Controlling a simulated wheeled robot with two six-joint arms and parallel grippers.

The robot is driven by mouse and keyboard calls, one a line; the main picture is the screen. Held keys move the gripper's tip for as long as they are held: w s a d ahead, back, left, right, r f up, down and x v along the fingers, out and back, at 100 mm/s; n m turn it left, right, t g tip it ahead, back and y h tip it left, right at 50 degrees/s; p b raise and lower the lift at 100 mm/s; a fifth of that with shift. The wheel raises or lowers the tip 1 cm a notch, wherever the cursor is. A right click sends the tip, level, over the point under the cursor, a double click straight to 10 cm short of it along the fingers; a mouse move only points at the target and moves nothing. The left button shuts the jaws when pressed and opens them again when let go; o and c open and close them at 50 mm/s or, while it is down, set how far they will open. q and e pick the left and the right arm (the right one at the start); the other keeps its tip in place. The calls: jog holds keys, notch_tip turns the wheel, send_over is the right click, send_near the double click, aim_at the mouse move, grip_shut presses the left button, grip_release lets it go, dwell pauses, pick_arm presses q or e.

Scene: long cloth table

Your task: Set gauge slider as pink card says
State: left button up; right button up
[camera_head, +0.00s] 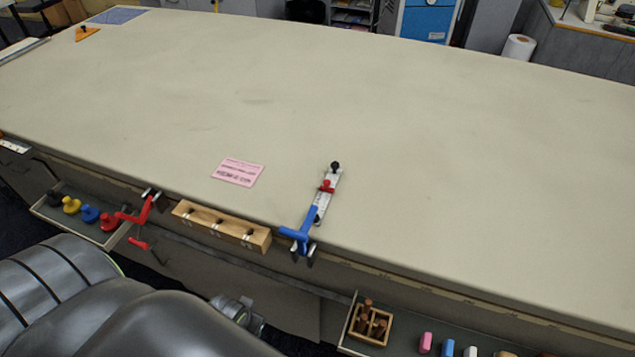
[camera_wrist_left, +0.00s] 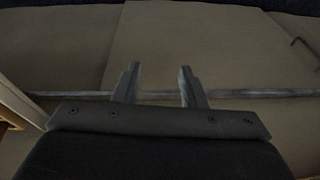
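The pink card (camera_head: 238,172) lies flat on the table near its front edge; its print is too small to read. To its right is the gauge, a narrow pale strip (camera_head: 322,202) with scale marks. A red slider (camera_head: 327,186) sits on its upper half, below a black knob (camera_head: 335,166) at the far end. A blue clamp (camera_head: 303,234) is at the strip's near end on the table edge. My left gripper (camera_wrist_left: 158,85) is open and empty in the left wrist view, facing the table's side, away from the gauge. My right gripper is not in view.
A wooden block with holes (camera_head: 221,226) and a red clamp (camera_head: 137,212) sit along the front edge. An open tray at left holds coloured knobs (camera_head: 90,213). A drawer at right holds a wooden box (camera_head: 370,325) and coloured pieces. The cloth table (camera_head: 450,150) is mostly clear.

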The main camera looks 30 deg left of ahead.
aim_at(327, 186)
pick_arm(q)
jog(key=w+d+r+n+t+h, duration=0.15)
jog(key=w+r+n+h, duration=0.3)
jog(key=r, duration=0.45)
jog(key=w+d+r+n+t+h, duration=0.1)
jog(key=w+r+n+t+h, duration=0.15)
jog(key=r+n, duration=0.45)
jog(key=w+a+r+n+t+h, duration=0.2)
jog(key=w+a+r+n+t, duration=0.2)
jog(key=w+a+r+n, duration=1)
jog(key=w+d+f, duration=0.2)
jog(key=w+d, duration=0.1)
jog(key=d, duration=0.1)
jog(key=w+d+f+n+p, duration=0.1)
jog(key=w+d+f, duration=0.2)
jog(key=w+d, duration=0.1)
jog(key=w+d+f+n+p, duration=0.1)
jog(key=w+d+f, duration=0.2)
jog(key=d, duration=0.2)
jog(key=shift+w+d+f, duration=0.1)
jog(key=shift+w, duration=0.2)
grip_shut()
